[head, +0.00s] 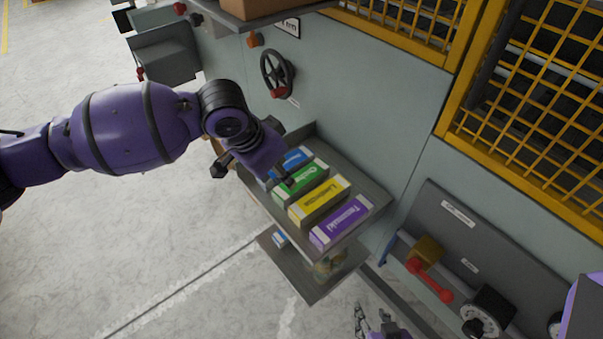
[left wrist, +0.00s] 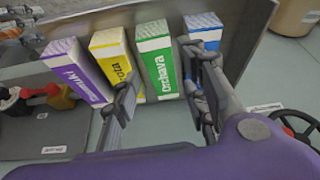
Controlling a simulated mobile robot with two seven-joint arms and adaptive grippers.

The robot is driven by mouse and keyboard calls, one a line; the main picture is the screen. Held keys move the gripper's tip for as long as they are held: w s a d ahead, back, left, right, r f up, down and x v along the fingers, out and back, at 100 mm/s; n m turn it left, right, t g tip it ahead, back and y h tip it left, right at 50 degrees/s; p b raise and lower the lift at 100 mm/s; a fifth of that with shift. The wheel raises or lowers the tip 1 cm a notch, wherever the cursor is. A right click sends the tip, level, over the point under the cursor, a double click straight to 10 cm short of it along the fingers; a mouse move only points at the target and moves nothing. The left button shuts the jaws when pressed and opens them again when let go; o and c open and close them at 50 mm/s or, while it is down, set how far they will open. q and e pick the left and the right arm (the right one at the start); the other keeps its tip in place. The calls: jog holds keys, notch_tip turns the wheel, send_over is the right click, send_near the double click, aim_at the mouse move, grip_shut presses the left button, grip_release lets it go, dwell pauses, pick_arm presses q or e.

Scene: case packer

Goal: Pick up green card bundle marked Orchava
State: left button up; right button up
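The green card bundle marked Orchava (head: 301,182) stands in a grey tray, between a blue bundle and a yellow one. It also shows in the left wrist view (left wrist: 158,62), upright with its white top. My left gripper (head: 254,174) is over the tray's left edge, partly hidden by its own wrist. In the left wrist view its two fingers (left wrist: 160,92) are spread, with the green bundle seen between them; one finger overlaps the yellow bundle, the other the blue. I see no grip on it. My right gripper (head: 375,321) is at the bottom edge, fingers apart and empty.
The yellow bundle (head: 319,200) and purple bundle (head: 341,222) share the tray (head: 376,196) with the blue bundle (head: 290,161). A lower shelf (head: 300,278) lies beneath. A handwheel (head: 277,74) and a red-handled panel (head: 429,280) flank the tray. The floor at left is open.

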aim_at(302, 183)
pick_arm(q)
jog(key=shift+d+f, duration=0.2)
jog(key=shift+f, duration=0.25)
jog(key=shift+d+f, duration=0.2)
jog(key=shift+f, duration=0.25)
jog(key=x, duration=0.4)
jog(key=shift+w+d+f, duration=0.1)
jog(key=shift+w+d, duration=0.1)
jog(key=shift+w, duration=0.15)
jog(key=c, duration=0.8)
jog(key=shift+c, duration=0.6)
pick_arm(e)
jog(key=shift+s+d+f, duration=0.15)
jog(key=shift+s+f, duration=0.2)
jog(key=shift+s, duration=0.15)
jog(key=shift+s+d+f, duration=0.1)
jog(key=shift+s+f, duration=0.2)
jog(key=shift+s, duration=0.2)
